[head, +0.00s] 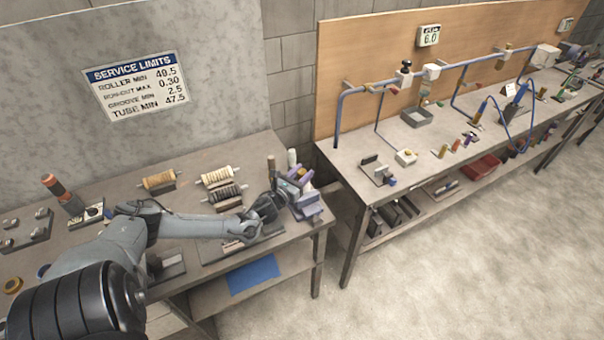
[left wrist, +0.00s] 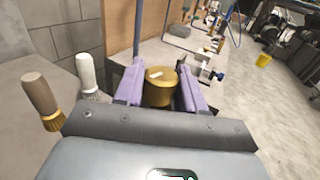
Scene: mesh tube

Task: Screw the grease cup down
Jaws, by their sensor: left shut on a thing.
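The grease cup (left wrist: 160,88) is a brass-gold round cap with a pale mark on top, seen in the left wrist view. My left gripper (left wrist: 160,92) is shut on it, with one purple finger on each side. In the head view my left gripper (head: 302,183) is at the right end of the left bench, over a purple-grey fixture. The cup is small and mostly hidden by the gripper there. What lies under the cup is hidden in the wrist view. My right gripper is in neither view.
Brushes with brown (left wrist: 40,98) and white (left wrist: 88,72) handles stand left of the gripper. Several rollers (head: 220,177) lie on the left bench (head: 130,170). A gap separates it from the long right bench (head: 345,165), which carries blue pipework.

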